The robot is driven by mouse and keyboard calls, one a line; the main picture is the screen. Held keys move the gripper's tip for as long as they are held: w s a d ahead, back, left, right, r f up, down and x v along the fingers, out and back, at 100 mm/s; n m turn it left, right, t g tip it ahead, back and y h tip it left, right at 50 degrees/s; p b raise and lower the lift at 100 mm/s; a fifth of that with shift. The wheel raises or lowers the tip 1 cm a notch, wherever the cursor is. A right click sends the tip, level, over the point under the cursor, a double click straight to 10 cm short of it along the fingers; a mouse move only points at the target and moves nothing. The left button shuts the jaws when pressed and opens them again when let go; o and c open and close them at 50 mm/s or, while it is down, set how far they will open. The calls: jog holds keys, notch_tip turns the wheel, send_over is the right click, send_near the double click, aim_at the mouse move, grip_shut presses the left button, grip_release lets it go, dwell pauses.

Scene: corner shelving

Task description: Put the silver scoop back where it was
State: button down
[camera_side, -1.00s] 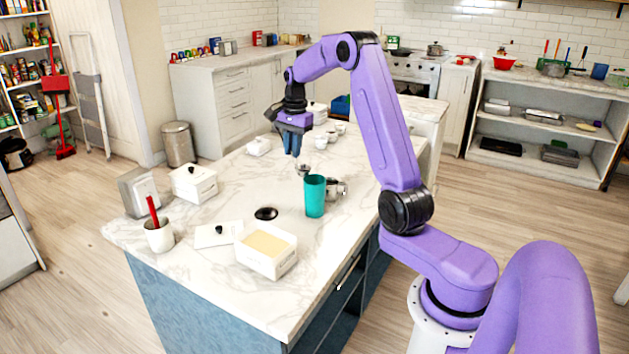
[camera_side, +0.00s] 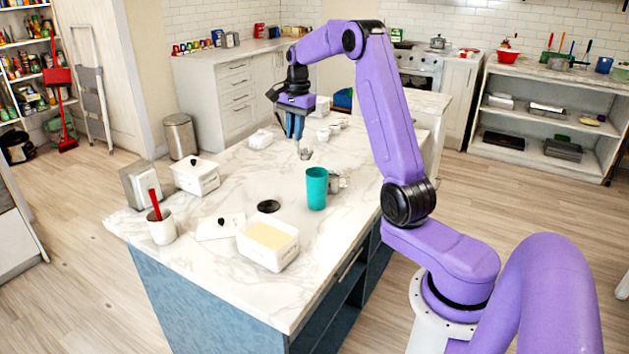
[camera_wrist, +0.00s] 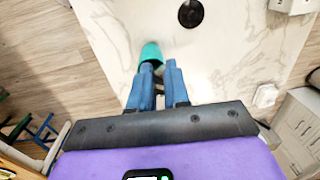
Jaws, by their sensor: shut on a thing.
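The silver scoop (camera_side: 305,153) hangs from my gripper (camera_side: 295,136) in the side view, its bowl low and apart from the marble top. My gripper points down and is shut on the scoop's upper part, which the fingers hide. In the wrist view the fingers of my gripper (camera_wrist: 161,66) reach toward the teal cup (camera_wrist: 151,51), and the scoop is mostly hidden between them. The teal cup (camera_side: 316,188) stands upright in front of the scoop in the side view.
Silver metalware (camera_side: 338,182) sits behind the cup. An open white box (camera_side: 268,258) with yellow contents, a black disc (camera_side: 268,206), a lidded white box (camera_side: 196,178) and a white crock (camera_side: 161,228) stand toward the front left. Bare marble lies between.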

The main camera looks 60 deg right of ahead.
jog(key=s+a+f+g, duration=0.1)
jog(key=s+a+f, duration=0.3)
jog(key=s+a, duration=1.1)
jog(key=w+d+f, duration=0.3)
jog(key=w+f, duration=0.2)
jog(key=f, duration=0.2)
jog(key=w+d+f, duration=0.2)
jog(key=w+f, duration=0.3)
jog(key=f, duration=0.1)
jog(key=shift+w+d+f+h, duration=0.3)
jog(key=shift+d+f, duration=0.05)
jog(key=shift+d, duration=0.05)
jog(key=shift+f, duration=0.15)
jog(key=c, duration=1.1)
grip_release()
